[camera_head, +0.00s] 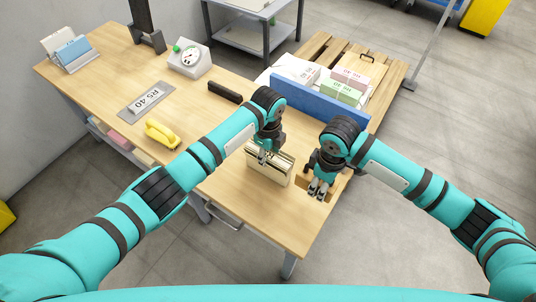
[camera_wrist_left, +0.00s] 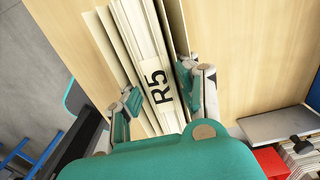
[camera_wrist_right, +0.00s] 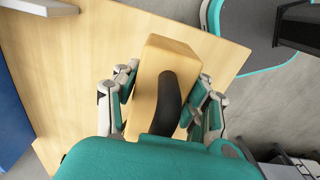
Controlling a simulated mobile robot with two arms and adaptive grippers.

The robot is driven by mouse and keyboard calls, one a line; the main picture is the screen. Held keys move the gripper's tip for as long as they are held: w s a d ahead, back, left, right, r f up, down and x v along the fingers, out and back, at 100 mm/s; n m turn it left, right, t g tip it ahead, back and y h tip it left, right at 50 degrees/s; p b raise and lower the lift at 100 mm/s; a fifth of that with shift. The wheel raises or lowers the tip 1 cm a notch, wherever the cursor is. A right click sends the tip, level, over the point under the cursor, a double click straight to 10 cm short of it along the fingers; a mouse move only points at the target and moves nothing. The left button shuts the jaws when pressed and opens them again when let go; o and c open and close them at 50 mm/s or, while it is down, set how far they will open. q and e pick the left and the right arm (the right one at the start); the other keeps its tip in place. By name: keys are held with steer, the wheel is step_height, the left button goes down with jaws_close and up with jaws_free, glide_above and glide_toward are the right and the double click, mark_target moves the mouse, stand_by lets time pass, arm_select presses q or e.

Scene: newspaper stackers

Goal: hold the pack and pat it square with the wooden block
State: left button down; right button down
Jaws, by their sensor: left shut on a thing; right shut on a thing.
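The pack (camera_head: 268,168) is a cream stack of folded sheets standing on edge on the wooden table, near its front edge. In the left wrist view the pack (camera_wrist_left: 146,40) carries an "R5" label, and its outer sheets fan apart from the middle. My left gripper (camera_head: 265,153) is shut on the pack from above, with its fingers on either side. My right gripper (camera_head: 319,189) is shut on the wooden block, to the right of the pack and apart from it. The block (camera_wrist_right: 165,55) is pale wood with a dark curved handle and shows best in the right wrist view.
A blue board (camera_head: 318,101) stands along the table's right side, before a pallet (camera_head: 398,65) with wrapped bundles. A dial scale (camera_head: 190,60), a black bar (camera_head: 224,92), an "R5 40" plate (camera_head: 146,100) and a yellow object (camera_head: 161,134) lie left of my left gripper.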

arm_select(q)
steer(key=c, duration=0.9)
jaws_free()
step_height(320, 180, up, 12)
steer(key=shift+r, duration=0.1)
